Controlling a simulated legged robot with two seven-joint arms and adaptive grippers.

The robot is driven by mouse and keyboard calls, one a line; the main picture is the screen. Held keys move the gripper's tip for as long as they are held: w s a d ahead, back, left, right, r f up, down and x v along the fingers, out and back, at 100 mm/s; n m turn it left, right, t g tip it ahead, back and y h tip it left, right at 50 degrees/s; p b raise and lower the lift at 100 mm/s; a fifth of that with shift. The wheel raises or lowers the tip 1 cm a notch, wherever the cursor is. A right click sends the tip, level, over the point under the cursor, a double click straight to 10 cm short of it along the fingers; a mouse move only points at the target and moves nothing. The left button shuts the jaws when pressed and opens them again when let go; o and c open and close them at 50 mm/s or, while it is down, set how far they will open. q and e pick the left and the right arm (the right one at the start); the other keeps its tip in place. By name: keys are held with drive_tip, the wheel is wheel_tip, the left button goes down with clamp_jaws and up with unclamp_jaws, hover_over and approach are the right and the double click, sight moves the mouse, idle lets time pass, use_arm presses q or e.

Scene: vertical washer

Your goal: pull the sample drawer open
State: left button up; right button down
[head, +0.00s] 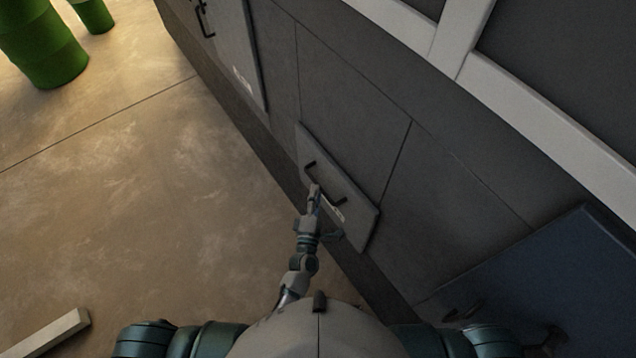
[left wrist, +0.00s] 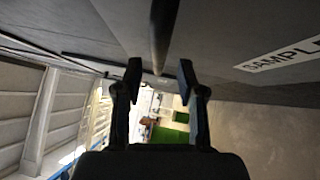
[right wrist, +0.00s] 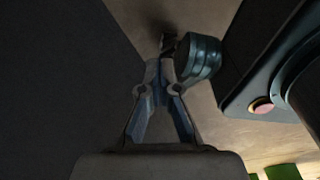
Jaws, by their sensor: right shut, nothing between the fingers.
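The sample drawer's light grey front (head: 361,221) sits low in the dark cabinet wall in the head view, with a dark bar handle (head: 325,184) across it. The drawer front stands slightly proud of the wall. My left gripper (head: 314,190) is at the handle. In the left wrist view the left gripper (left wrist: 160,75) is open, and the handle bar (left wrist: 163,35) runs down to the gap between its fingertips. Contact cannot be told. A "SAMPLE" label (left wrist: 283,55) shows at the right. My right gripper (right wrist: 165,65) is shut and empty in the right wrist view.
Another panel (head: 235,45) with a dark handle (head: 202,18) is farther along the wall. A blue panel (head: 540,285) is at the lower right. Green barrels (head: 42,45) stand at the far left. A pale block (head: 45,337) lies at the lower left.

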use_arm(q)
drive_tip(key=w, duration=0.3)
drive_tip(key=shift+d+r, duration=0.2)
drive_tip(key=shift+w+d, duration=0.2)
drive_tip(key=shift+d, duration=0.05)
clamp_jaws()
drive_tip(key=shift+a, duration=0.1)
